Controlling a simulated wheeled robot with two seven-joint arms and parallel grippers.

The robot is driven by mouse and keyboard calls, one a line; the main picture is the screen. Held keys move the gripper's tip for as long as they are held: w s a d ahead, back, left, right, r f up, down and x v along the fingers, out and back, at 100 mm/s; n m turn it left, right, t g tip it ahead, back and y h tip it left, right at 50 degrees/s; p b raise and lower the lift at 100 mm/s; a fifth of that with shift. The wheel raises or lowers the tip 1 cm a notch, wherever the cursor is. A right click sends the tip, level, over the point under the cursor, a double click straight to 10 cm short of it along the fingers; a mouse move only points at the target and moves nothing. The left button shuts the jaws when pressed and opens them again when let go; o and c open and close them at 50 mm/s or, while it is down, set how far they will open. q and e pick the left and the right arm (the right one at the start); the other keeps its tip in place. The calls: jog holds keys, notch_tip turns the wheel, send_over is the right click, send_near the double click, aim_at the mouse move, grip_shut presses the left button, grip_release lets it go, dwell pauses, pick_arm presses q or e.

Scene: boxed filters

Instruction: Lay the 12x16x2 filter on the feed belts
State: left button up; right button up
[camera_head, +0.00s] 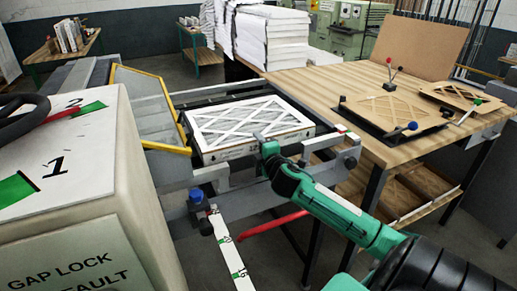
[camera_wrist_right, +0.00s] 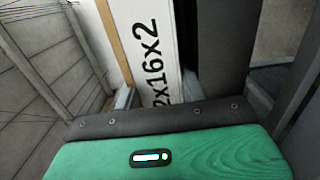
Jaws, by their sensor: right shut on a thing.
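The white filter (camera_head: 240,116), with a lattice face, lies roughly flat over the feed belts (camera_head: 215,98) in the head view. Its side label, partly cut off, reads "2x16x2" in the right wrist view (camera_wrist_right: 148,40). My right gripper (camera_head: 263,142) is shut on the filter's near edge. In the wrist view its fingertips (camera_wrist_right: 157,95) are at the labelled side. The filter covers most of the belts, and I cannot tell whether its underside touches them. My left gripper is not in view.
A yellow-edged guard (camera_head: 150,145) stands left of the filter. A pale control box (camera_head: 75,190) fills the near left. A marked ruler arm (camera_head: 228,245) extends toward me. The wooden table (camera_head: 345,82) at right holds framed filter pieces (camera_head: 395,110). White stacks (camera_head: 270,40) stand behind.

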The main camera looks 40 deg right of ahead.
jog(key=shift+f, duration=0.95)
jog(key=o, duration=1.1)
jog(key=shift+c, duration=0.2)
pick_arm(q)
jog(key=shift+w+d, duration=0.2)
pick_arm(e)
jog(key=shift+r, duration=0.5)
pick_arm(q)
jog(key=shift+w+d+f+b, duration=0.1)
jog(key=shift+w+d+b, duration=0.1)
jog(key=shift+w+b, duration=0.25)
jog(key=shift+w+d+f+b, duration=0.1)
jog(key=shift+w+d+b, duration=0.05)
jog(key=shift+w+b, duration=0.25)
pick_arm(e)
jog(key=v, duration=1.2)
jog(key=shift+f, duration=0.2)
